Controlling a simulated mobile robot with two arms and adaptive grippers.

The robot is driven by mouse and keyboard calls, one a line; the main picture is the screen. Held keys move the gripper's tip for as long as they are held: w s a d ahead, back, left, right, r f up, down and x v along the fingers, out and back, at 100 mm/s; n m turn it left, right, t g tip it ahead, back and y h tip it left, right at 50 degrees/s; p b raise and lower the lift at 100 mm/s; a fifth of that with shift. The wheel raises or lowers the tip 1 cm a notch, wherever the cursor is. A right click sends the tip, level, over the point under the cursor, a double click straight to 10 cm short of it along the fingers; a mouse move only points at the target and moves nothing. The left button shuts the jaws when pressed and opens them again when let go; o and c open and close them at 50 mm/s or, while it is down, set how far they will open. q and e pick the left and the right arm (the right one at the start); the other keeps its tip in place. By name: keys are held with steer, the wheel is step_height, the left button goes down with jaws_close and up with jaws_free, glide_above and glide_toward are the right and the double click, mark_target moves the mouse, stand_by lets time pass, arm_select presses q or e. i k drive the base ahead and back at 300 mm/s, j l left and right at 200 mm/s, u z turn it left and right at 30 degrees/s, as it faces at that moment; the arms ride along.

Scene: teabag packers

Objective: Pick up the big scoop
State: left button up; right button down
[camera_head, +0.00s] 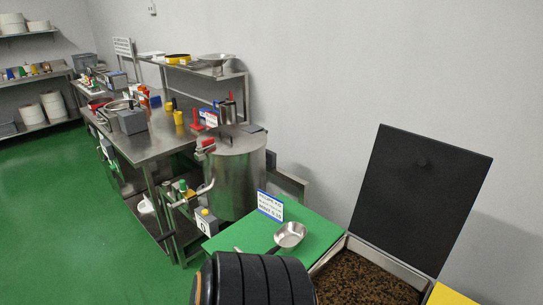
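A metal scoop (290,235) with a rounded bowl lies on the green tabletop (241,225), near its right part. Its handle appears to run down to the left, partly behind a black ribbed shape at the bottom of the view. No second scoop is clear on this tabletop, so I cannot compare sizes. Neither of my grippers can be made out in the head view, and nothing is seen touching the scoop.
A bin of brown loose material (362,281) with a raised black lid (423,195) stands right of the scoop. A small sign (270,206) stands behind it. A steel tank (233,175) and a cluttered steel table (150,145) are farther back. Green floor (70,220) is clear at left.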

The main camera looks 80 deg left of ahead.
mark_target(290, 238)
steer(key=u, duration=2.4)
